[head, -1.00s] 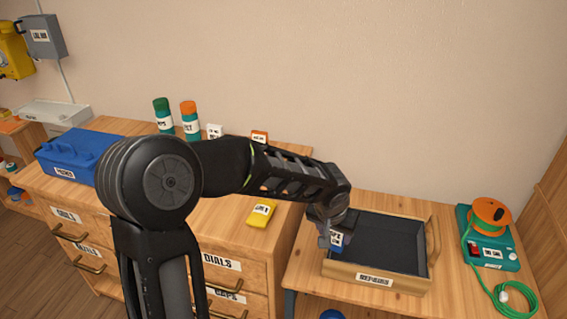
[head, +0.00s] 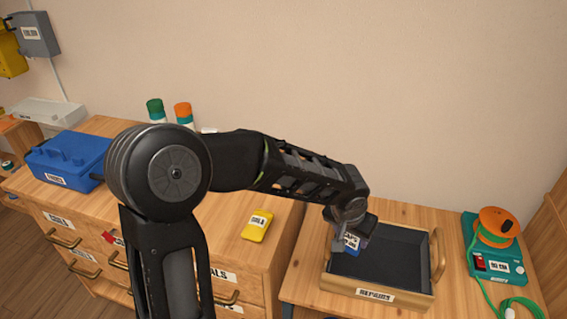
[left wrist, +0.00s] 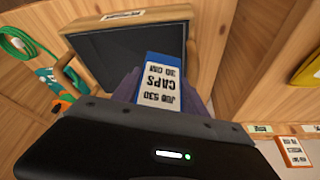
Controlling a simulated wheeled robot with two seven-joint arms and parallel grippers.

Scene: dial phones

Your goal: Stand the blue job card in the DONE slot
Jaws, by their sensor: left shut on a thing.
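The blue job card (head: 352,244) is in my left gripper (head: 345,235), above the left part of the dark-lined tray. In the left wrist view the card (left wrist: 161,82) stands up between the fingers; its white label reads JOB 530 CAPS, upside down. My left gripper is shut on it. No slot marked DONE can be read. An orange block with a white label (left wrist: 294,152) shows at the lower right of the left wrist view; I cannot tell if it is a slot. My right gripper is not in view.
The wooden tray marked REPAIRS (head: 376,294) looks otherwise empty. A teal device with an orange spool (head: 499,223) stands right of the tray.

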